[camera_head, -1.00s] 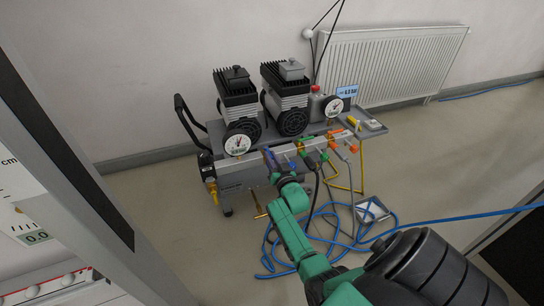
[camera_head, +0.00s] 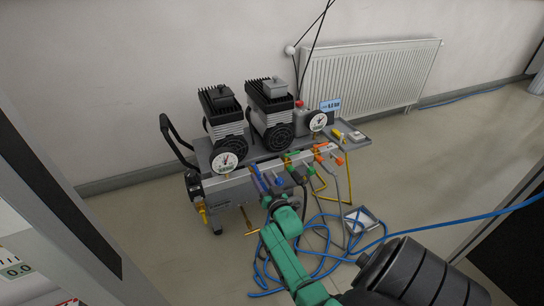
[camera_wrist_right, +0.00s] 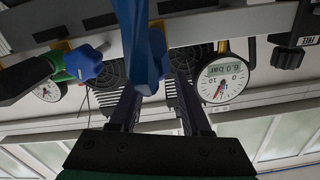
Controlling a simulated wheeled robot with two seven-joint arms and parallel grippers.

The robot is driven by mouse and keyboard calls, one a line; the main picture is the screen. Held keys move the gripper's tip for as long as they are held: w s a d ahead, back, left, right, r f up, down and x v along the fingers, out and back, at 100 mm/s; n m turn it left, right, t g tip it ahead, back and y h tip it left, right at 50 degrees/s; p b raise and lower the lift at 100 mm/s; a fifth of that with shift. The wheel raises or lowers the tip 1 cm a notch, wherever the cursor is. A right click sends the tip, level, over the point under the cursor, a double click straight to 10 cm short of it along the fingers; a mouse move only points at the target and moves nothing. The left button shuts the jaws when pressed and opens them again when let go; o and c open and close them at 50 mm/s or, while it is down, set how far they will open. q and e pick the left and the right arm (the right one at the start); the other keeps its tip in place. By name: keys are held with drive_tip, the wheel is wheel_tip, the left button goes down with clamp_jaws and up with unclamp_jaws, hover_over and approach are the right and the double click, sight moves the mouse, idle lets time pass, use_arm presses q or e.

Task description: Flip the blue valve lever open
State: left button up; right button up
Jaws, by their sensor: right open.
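The blue valve lever (camera_head: 259,178) is on the front rail of the compressor (camera_head: 265,165). In the right wrist view the blue lever (camera_wrist_right: 137,40) is large, coming down from the top centre, with its lower end among the fingers. My right gripper (camera_wrist_right: 160,88) is open, with one dark finger on each side of a gap. The lever overlaps the left-hand finger in that view; I cannot tell whether they touch. In the head view my right gripper is at the rail by the lever, its fingertips hard to make out. My left gripper is not in view.
A blue knob (camera_head: 279,181) and green fittings (camera_head: 291,166) sit right of the lever on the rail. Pressure gauges (camera_head: 224,161) are close by; another gauge (camera_wrist_right: 222,78) shows in the wrist view. A blue hose (camera_head: 440,226) coils on the floor. A radiator (camera_head: 370,75) stands behind.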

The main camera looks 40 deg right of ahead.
sight(259, 175)
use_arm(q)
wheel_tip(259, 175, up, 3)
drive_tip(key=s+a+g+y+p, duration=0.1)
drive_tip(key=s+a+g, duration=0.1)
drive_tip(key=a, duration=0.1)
use_arm(e)
drive_tip(key=v, duration=0.3)
drive_tip(key=shift+s+a+r, duration=0.1)
drive_tip(key=shift+s+r, duration=0.05)
drive_tip(key=shift+s, duration=0.2)
drive_tip(key=p+v, duration=0.1)
drive_tip(key=v, duration=0.1)
drive_tip(key=shift+s+a, duration=0.15)
drive_tip(key=shift+s, duration=0.2)
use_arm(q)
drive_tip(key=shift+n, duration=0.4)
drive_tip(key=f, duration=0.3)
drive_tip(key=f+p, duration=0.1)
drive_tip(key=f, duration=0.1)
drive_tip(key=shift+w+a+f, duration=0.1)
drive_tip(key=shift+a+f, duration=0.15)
use_arm(e)
drive_tip(key=v, duration=0.5)
